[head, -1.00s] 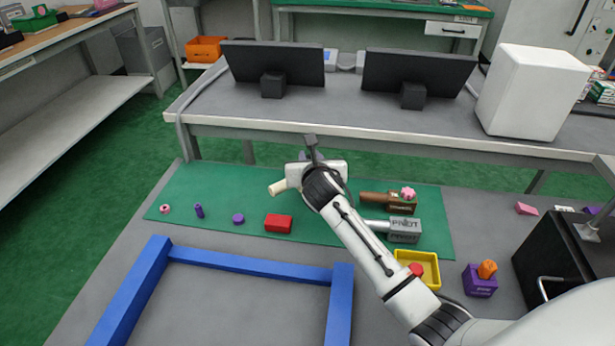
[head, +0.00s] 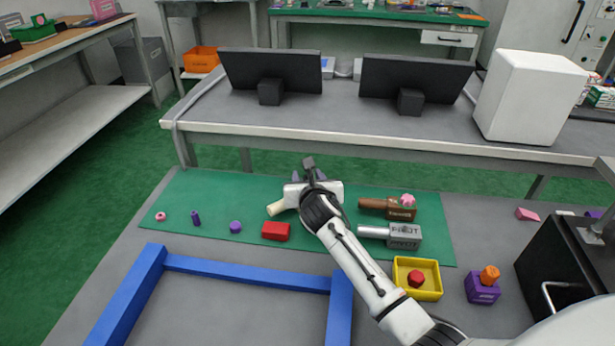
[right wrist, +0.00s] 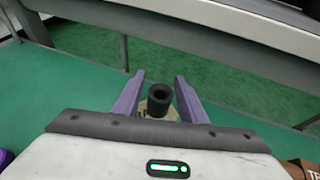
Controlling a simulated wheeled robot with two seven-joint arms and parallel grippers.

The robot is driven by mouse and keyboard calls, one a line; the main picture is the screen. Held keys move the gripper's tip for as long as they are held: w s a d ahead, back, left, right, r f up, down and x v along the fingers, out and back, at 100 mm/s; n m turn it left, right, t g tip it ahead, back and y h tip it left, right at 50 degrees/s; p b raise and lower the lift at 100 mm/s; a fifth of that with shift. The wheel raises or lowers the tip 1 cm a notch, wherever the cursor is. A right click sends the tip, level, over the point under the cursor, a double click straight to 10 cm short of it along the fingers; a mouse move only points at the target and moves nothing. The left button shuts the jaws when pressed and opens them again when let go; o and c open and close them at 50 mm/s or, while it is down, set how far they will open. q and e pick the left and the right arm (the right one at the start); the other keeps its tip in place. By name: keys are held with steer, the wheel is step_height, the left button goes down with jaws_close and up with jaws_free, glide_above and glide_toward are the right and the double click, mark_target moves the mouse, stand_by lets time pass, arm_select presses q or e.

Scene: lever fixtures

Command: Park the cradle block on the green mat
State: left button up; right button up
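A cream block (right wrist: 172,113) with a black round socket on top sits between the purple fingers of my right gripper (right wrist: 159,82). In the head view its cream handle (head: 276,208) sticks out left of my right gripper (head: 308,178). The gripper hides the rest, so no label shows. I take it as the cradle block, since it moves with the gripper. It is over the green mat (head: 345,250); I cannot tell whether it touches. My left gripper is out of view.
On the mat are a pink ring (head: 160,216), purple cylinder (head: 196,219), purple piece (head: 235,227), red block (head: 276,231), brown handled block (head: 400,213) and grey PIVOT block (head: 403,236). A yellow tray (head: 432,294) and purple block (head: 482,290) stand right; a blue frame (head: 245,272) lies in front.

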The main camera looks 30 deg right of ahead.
steer(key=shift+r, duration=0.1)
steer(key=shift+s+a+r, duration=0.1)
steer(key=shift+s+r, duration=0.05)
steer(key=shift+s, duration=0.1)
steer(key=p+v, duration=0.3)
steer(key=v, duration=0.8)
steer(key=shift+s, duration=0.15)
steer(key=shift+a, duration=0.1)
steer(key=shift+s, duration=0.1)
